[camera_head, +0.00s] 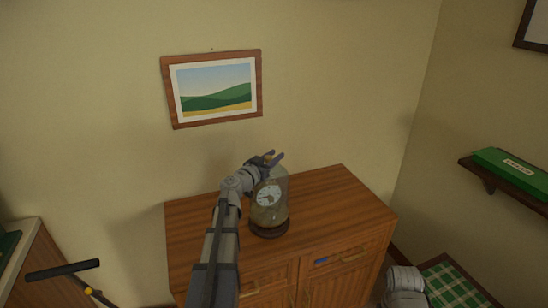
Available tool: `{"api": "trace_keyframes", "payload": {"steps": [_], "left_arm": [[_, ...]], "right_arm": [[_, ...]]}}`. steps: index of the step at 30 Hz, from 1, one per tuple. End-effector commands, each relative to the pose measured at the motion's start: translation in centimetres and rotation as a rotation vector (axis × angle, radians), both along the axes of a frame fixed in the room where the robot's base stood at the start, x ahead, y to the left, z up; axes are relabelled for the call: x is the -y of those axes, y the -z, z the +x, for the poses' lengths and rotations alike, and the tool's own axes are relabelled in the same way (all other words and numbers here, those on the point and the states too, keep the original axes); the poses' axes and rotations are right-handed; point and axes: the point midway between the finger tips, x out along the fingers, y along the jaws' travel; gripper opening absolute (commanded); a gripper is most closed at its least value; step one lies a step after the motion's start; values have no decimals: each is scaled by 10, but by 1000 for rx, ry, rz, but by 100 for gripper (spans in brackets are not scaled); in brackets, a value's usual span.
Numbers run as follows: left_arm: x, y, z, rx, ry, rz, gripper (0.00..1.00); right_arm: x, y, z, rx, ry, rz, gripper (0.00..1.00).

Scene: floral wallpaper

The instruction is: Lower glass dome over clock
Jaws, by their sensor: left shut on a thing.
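The clear glass dome (282,187) is upright on top of the wooden cabinet. The clock (268,195), with a pale round face, shows through the glass, so the dome is around it. A dark round base (269,230) is under them. Whether the dome's rim touches the base or is slightly above it, I cannot tell. My left gripper (271,159) is at the top of the dome, shut on its small knob. My left arm hides part of the dome's left side. My right gripper is not in view.
The wooden cabinet (335,201) has bare room on its top to the right of the dome. A framed landscape picture (212,89) hangs on the wall behind. A shelf (510,181) with a green box (512,166) is at the right. A green checked cloth (452,285) is lower right.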

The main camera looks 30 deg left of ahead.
Motion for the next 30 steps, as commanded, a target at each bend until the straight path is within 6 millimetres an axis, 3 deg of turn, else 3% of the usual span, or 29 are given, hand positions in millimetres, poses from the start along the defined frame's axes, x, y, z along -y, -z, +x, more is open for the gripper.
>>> {"api": "trace_keyframes", "payload": {"steps": [4, 19, 30], "left_arm": [[0, 10, 0, 0, 0, -1, 0], [0, 12, 0, 0, 0, 0, 0], [0, 29, 0, 0, 0, -1, 0]], "right_arm": [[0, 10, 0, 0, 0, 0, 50], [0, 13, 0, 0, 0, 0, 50], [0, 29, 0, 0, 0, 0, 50]]}}
